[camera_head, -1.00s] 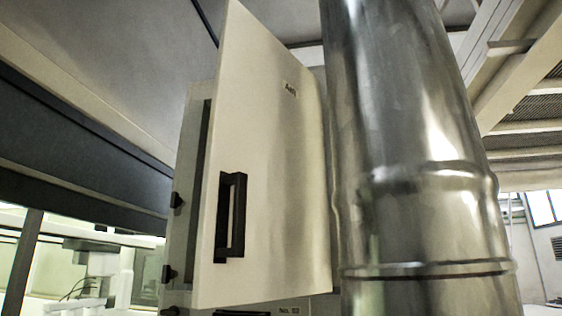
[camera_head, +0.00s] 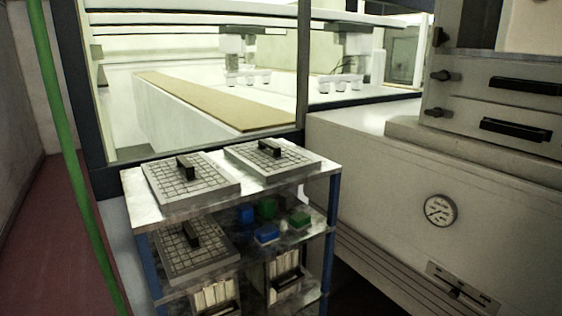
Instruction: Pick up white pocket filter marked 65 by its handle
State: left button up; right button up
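Two filters with white upright pockets stand on the lower shelf of a cart: a left one (camera_head: 213,296) and a right one (camera_head: 285,268). The left one is cut off by the bottom edge of the head view. Neither of my grippers is in view.
The cart (camera_head: 150,212) has blue posts. Grey gridded panels with black handles lie on its top (camera_head: 190,183) and middle shelf (camera_head: 196,249), beside blue and green blocks (camera_head: 266,210). A large white cabinet with a gauge (camera_head: 440,211) stands close on the right.

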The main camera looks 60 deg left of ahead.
aim_at(221, 297)
jog(key=u, duration=2.1)
jog(key=k, duration=0.7)
